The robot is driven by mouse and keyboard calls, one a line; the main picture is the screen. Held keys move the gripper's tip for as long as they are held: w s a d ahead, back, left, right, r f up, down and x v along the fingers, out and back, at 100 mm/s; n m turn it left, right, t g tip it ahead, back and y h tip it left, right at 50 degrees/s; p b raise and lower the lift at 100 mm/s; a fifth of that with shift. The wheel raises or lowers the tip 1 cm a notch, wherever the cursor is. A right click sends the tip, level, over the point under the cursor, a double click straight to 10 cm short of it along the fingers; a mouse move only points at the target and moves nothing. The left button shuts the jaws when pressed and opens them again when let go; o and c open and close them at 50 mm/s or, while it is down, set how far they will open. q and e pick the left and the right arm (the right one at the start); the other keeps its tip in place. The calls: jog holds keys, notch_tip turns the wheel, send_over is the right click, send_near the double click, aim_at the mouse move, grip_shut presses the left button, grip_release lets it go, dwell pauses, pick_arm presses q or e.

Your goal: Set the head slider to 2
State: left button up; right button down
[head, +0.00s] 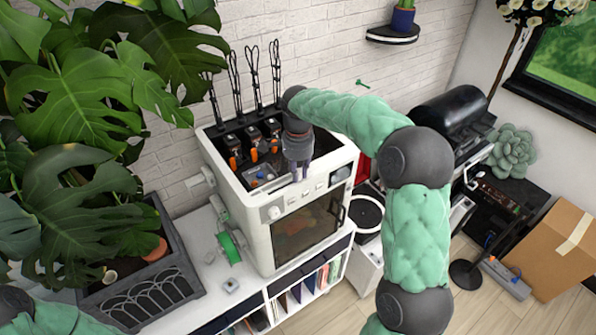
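The white machine (263,234) stands on a low white shelf unit. Its open top holds several black heads with orange parts (253,155); I cannot tell which of these parts is the head slider, and no number 2 is legible. A round knob (273,212) and small controls (306,198) sit on the upper front panel, above a dark door window (305,234). My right gripper (298,178) points down over the front right of the open top, just behind the front panel. Whether its fingers are open or touch anything is unclear. My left arm shows only at the lower left corner; its gripper is out of view.
A large leafy plant in a dark planter (150,312) crowds the left. Tall black cables rise behind the heads. A cardboard box (545,250) stands on the floor at right.

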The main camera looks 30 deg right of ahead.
aim_at(281, 188)
jog(key=shift+s+a, duration=0.15)
jog(key=shift+a, duration=1.4)
jog(key=shift+s+a, duration=0.15)
jog(key=shift+a, duration=1.4)
jog(key=shift+d+f, duration=0.1)
jog(key=c, duration=1.1)
grip_release()
notch_tip(281, 188, up, 12)
jog(key=shift+r, duration=0.1)
